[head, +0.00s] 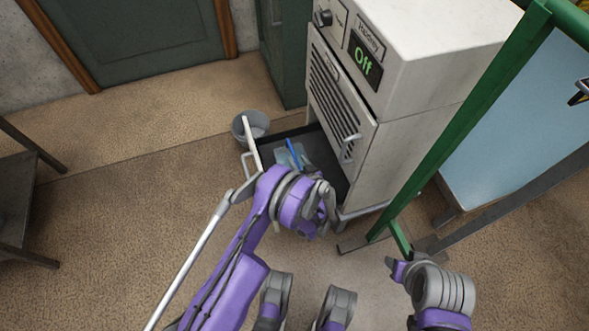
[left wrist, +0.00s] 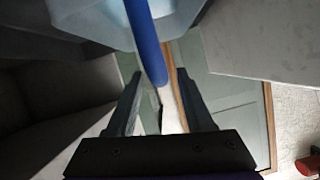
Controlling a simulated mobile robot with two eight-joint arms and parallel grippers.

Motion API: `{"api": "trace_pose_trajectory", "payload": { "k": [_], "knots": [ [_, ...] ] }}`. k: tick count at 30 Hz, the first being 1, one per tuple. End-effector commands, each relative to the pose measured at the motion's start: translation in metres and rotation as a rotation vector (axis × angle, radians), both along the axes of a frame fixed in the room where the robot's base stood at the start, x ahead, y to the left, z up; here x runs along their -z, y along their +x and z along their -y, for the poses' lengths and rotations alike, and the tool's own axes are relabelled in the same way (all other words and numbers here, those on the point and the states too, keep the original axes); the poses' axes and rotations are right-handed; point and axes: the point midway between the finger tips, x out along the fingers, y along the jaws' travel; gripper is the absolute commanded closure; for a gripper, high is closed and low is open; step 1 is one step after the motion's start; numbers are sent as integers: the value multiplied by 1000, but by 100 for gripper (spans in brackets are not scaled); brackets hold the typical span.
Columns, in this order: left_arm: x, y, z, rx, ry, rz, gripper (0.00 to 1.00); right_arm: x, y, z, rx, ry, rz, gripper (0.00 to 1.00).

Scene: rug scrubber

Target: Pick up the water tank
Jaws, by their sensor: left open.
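The water tank is a pale translucent container (head: 288,157) with a blue handle (head: 294,153). It sits in the black pulled-out tray (head: 334,173) at the foot of the grey machine (head: 345,110). In the left wrist view the tank (left wrist: 90,18) fills the top. Its blue handle (left wrist: 146,40) reaches down between the fingertips of my left gripper (left wrist: 160,76), which is open. I cannot tell whether the fingers touch it. In the head view my left wrist hides the gripper and part of the tray. My right arm is at lower right; its jaw state is unclear.
A grey bucket (head: 258,120) stands left of the tray. A long grey rod (head: 188,263) runs beside my left arm. A green frame (head: 460,125) rises right of the machine. A dark table (head: 18,205) stands far left. The carpet between is clear.

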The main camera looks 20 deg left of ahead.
Motion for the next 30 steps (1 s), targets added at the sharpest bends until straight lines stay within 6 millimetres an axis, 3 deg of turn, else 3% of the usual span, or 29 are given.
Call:
{"api": "trace_pose_trajectory", "payload": {
  "k": [6, 13, 22, 30],
  "knots": [
    [12, 22, -22, -3, 1, -1, 48, 8, 1, 0, 0, 0, -3, 50],
    [11, 24, -22, 0, -1, -1, 48, 8, 1, 0, 0, 0, -2, 50],
    [11, 24, -22, -1, 0, -1, 100, 8, 1, 0, 0, 0, -2, 50],
    [12, 24, -22, -1, 0, -1, 100, 8, 1, 0, 0, 0, -2, 50]
  ]
}}
